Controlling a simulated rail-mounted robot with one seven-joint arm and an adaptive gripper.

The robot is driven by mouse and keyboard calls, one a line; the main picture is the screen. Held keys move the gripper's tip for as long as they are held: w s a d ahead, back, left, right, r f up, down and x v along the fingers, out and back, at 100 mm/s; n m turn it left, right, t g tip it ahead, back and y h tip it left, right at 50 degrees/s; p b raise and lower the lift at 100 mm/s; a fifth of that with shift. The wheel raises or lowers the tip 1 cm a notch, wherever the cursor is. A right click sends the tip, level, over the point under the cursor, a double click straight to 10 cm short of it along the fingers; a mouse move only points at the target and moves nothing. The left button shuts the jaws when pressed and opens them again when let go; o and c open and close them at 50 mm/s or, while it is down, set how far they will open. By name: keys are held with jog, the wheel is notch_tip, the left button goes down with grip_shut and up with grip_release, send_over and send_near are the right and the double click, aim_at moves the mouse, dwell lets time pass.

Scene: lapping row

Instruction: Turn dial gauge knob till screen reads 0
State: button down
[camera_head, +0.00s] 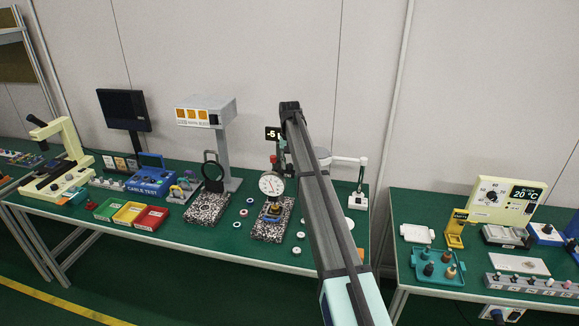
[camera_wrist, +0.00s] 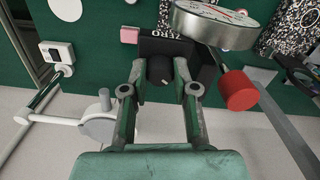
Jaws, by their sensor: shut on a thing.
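The dial gauge (camera_head: 271,184) with its round white face stands on a speckled stone base on the green table. A small black screen (camera_head: 271,133) behind it reads -5. In the wrist view, the gauge's round body (camera_wrist: 215,25) is at the upper right. A dark knob (camera_wrist: 158,70) sits on a black box (camera_wrist: 185,49) with an upside-down "ZERO" label. My gripper (camera_wrist: 161,72) is shut on the knob, one finger on each side. In the head view my arm hides the gripper and the knob.
A red cylinder (camera_wrist: 238,90) on a grey post is close to the right of my fingers. A white stand (camera_wrist: 98,128) is at the left. Another speckled stand (camera_head: 207,208) and colored bins (camera_head: 128,213) are left of the gauge.

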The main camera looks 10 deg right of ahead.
aim_at(290, 164)
jog(key=n+b, duration=0.1)
jog(key=n, duration=0.5)
jog(key=shift+f+n, duration=0.1)
jog(key=shift+n, duration=0.2)
dwell(0.4)
jog(key=c, duration=0.9)
grip_release()
jog(key=shift+r, duration=0.2)
notch_tip(290, 164, up, 12)
jog(key=shift+f, duration=0.15)
